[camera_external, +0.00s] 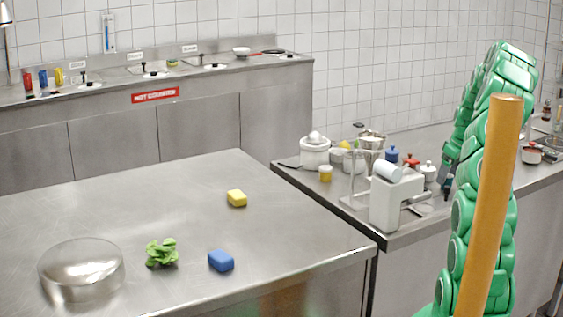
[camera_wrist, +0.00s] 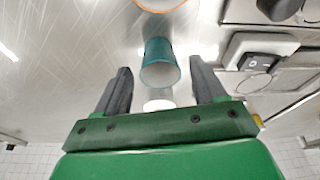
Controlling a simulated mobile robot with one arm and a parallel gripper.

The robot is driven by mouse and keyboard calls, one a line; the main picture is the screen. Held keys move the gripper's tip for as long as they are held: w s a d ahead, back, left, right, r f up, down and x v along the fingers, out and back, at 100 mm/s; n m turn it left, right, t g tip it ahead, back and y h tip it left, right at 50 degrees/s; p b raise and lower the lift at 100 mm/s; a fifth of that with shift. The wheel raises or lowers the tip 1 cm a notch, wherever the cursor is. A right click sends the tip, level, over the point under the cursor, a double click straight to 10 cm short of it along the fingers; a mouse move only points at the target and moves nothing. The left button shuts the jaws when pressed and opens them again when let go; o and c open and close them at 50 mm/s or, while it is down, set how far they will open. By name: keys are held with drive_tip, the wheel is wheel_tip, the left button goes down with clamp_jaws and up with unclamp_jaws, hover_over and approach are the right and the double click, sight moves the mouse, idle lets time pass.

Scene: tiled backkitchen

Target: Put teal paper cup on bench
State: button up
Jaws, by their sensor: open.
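The teal paper cup (camera_wrist: 160,62) shows in the wrist view, between and slightly beyond the two dark fingers of my gripper (camera_wrist: 160,78). The fingers are apart and there is a gap on each side of the cup. In the external view my gripper (camera_external: 447,187) points down over the right-hand steel counter (camera_external: 420,236); I cannot make out the teal cup there. A large steel bench (camera_external: 130,215) stands in the left foreground.
The bench holds a clear round dish (camera_external: 80,268), a green leafy thing (camera_external: 161,253), a blue block (camera_external: 221,261) and a yellow block (camera_external: 236,198). Its middle is clear. A white appliance (camera_external: 392,200) and several pots crowd the counter left of my gripper.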

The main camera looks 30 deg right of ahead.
drive_tip(key=a+v, duration=0.1)
drive_tip(key=v, duration=1)
drive_tip(key=s+a+r, duration=0.1)
drive_tip(key=a+r, duration=0.1)
drive_tip(key=a, duration=0.7)
drive_tip(key=s+a+r+g, duration=0.1)
drive_tip(key=s+a+r, duration=0.1)
drive_tip(key=a, duration=0.7)
drive_tip(key=s+a+r+g, duration=0.1)
drive_tip(key=a, duration=0.8)
drive_tip(key=shift+s+a+r+y, duration=0.1)
drive_tip(key=shift+s+r+y, duration=0.15)
drive_tip(key=shift+r+y, duration=0.15)
drive_tip(key=s+a+g, duration=0.1)
drive_tip(key=s+a, duration=0.4)
drive_tip(key=s, duration=0.3)
drive_tip(key=s+a+f+m+g+h, duration=0.1)
drive_tip(key=s+a, duration=0.4)
drive_tip(key=s, duration=0.3)
drive_tip(key=s+a+f+m+g, duration=0.1)
drive_tip(key=s+a, duration=0.4)
drive_tip(key=s, duration=0.3)
drive_tip(key=shift+f, duration=0.25)
drive_tip(key=shift+s, duration=0.1)
